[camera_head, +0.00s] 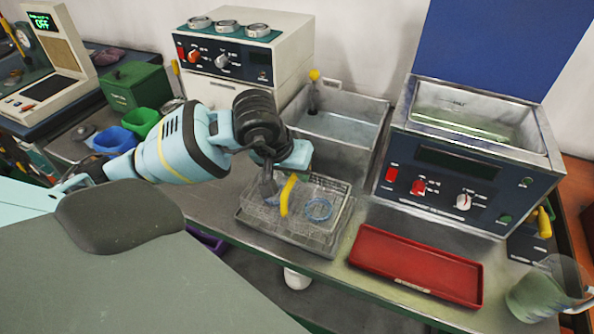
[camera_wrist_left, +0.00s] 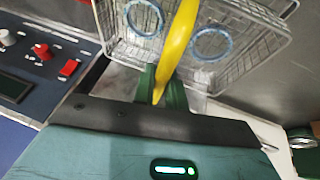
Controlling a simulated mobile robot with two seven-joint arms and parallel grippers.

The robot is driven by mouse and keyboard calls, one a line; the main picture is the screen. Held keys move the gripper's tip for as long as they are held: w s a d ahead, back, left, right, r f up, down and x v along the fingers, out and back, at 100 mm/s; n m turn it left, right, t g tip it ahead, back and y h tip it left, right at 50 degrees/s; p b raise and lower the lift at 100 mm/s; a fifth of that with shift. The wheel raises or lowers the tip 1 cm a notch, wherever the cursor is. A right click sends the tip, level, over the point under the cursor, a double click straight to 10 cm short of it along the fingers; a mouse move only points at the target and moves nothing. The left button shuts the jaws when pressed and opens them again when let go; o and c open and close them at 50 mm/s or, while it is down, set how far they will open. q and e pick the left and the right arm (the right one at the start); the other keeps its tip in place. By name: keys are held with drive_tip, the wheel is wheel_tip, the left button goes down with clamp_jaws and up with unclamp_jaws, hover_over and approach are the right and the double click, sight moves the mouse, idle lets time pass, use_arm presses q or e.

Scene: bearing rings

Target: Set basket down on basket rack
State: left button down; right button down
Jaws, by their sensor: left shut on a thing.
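The wire basket (camera_head: 330,190) with its yellow handle (camera_head: 287,195) is at the middle of the head view, over the front of the steel bench. A blue ring (camera_head: 318,208) shows in it; the left wrist view shows two blue rings (camera_wrist_left: 211,44) in the basket (camera_wrist_left: 265,45). My left gripper (camera_head: 270,186) is shut on the yellow handle, which also shows between the fingers in the wrist view (camera_wrist_left: 178,50). A metal tray-like rack (camera_head: 285,237) lies right under the basket. I cannot tell whether they touch. My right gripper is not in view.
A steel tank (camera_head: 345,125) stands behind the basket. A blue-fronted machine with an open basin (camera_head: 460,170) stands to the right. A red tray (camera_head: 415,265) lies right of the rack, with a glass beaker (camera_head: 545,290) beyond it. A control box (camera_head: 225,65) stands behind my arm.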

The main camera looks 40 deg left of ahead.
use_arm(q)
drive_tip(key=shift+r, duration=0.15)
drive_tip(key=c, duration=1.3)
unclamp_jaws()
drive_tip(key=shift+c, duration=0.2)
